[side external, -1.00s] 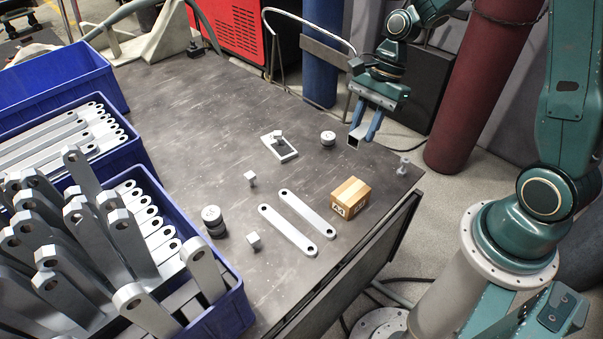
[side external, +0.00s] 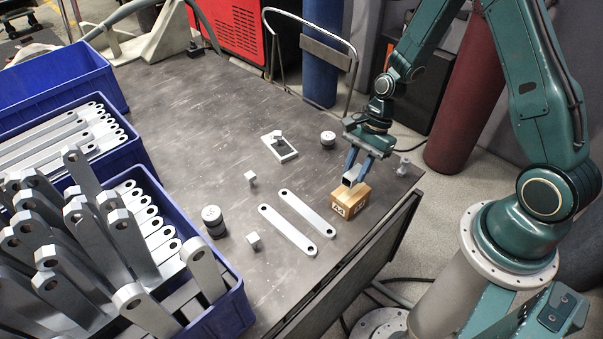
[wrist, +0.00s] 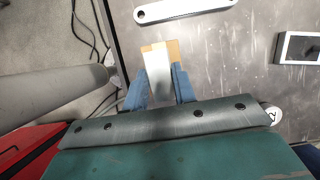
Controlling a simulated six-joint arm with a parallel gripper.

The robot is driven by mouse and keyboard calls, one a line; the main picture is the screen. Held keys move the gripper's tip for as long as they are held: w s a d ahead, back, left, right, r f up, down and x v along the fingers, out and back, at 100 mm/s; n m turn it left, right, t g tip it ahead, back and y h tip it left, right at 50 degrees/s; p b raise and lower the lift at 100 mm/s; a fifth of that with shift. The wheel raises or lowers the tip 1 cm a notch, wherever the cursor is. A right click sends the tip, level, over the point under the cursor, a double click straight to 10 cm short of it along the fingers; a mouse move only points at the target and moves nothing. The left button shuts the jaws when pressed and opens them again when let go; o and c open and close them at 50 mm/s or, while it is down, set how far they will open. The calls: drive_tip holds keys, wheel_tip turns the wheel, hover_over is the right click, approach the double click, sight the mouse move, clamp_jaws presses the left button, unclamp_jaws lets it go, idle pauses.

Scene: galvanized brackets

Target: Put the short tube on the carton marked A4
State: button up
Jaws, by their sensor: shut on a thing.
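The carton (side external: 345,204) is a small tan box with a paler tape strip and a dark printed mark on its side, too small to read surely. It stands near the table's right edge. My gripper (side external: 355,171) is shut on the short tube (side external: 350,182), a grey square metal tube with an open end. The tube is over the rear part of the carton top; I cannot tell whether they touch. In the wrist view the tube (wrist: 160,76) sits between the blue fingers, with the carton (wrist: 173,48) showing around its far end.
Two flat bars (side external: 297,218) with holes lie left of the carton. Blue bins (side external: 235,300) of metal parts line the left.

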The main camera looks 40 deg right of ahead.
sight(359, 168)
drive_tip(key=shift+f, duration=0.1)
drive_tip(key=shift+f, duration=1.8)
drive_tip(key=shift+f, duration=0.15)
drive_tip(key=o, duration=1)
drive_tip(key=v, duration=1.2)
drive_tip(key=shift+r, duration=0.25)
